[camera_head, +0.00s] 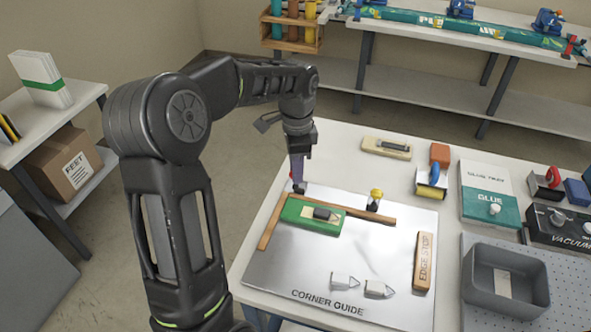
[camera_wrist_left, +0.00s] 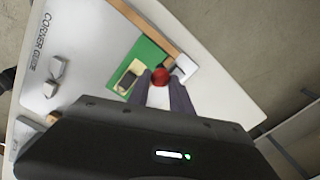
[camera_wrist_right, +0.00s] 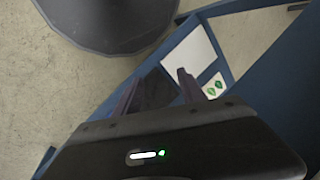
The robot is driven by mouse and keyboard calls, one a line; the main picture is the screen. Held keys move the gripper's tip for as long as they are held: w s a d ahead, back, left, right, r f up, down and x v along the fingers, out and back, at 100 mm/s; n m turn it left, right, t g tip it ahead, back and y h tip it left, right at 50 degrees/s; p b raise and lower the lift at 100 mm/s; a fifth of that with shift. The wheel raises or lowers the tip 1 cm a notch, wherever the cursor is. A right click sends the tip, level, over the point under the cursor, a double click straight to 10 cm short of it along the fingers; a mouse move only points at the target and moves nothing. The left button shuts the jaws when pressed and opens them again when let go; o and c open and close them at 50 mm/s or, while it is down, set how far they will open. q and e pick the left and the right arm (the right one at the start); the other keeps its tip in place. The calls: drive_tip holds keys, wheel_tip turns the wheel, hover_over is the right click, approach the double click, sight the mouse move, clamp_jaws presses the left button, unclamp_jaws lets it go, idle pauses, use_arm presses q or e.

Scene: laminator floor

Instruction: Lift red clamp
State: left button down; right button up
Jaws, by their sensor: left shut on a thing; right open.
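The red clamp's round red knob (camera_wrist_left: 159,76) shows between the fingertips of my left gripper (camera_wrist_left: 160,82) in the left wrist view. My left gripper (camera_head: 298,172) is shut on it, at the far left corner of the wooden guide (camera_head: 272,221) in the head view. The fingers hide most of the clamp, and I cannot tell whether it touches the guide. My right gripper (camera_wrist_right: 158,88) is open and empty in the right wrist view, away from the table top. It is not in the head view.
A green block (camera_head: 312,226) lies inside the guide's corner on the metal corner guide plate (camera_head: 330,275). A yellow-topped clamp (camera_head: 375,199) stands on the far rail. An edge stop (camera_head: 423,262) and two white pointed pieces lie on the plate. A grey bin (camera_head: 505,279) stands at right.

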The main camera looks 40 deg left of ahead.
use_arm(q)
drive_tip(key=shift+w+a+f, duration=0.25)
drive_tip(key=shift+a+f, duration=0.05)
drive_tip(key=c, duration=1.5)
unclamp_jaws()
drive_tip(key=shift+f, duration=0.1)
drive_tip(key=shift+o, duration=0.6)
drive_tip(key=shift+w+a+f, duration=0.15)
drive_tip(key=shift+w+f, duration=0.05)
drive_tip(key=shift+w, duration=0.15)
drive_tip(key=shift+o, duration=1.3)
drive_tip(key=shift+r, duration=0.1)
drive_tip(key=shift+w, duration=0.1)
drive_tip(key=shift+r, duration=0.1)
wheel_tip(320, 180, up, 8)
drive_tip(key=b, duration=0.1)
drive_tip(key=shift+f, duration=0.25)
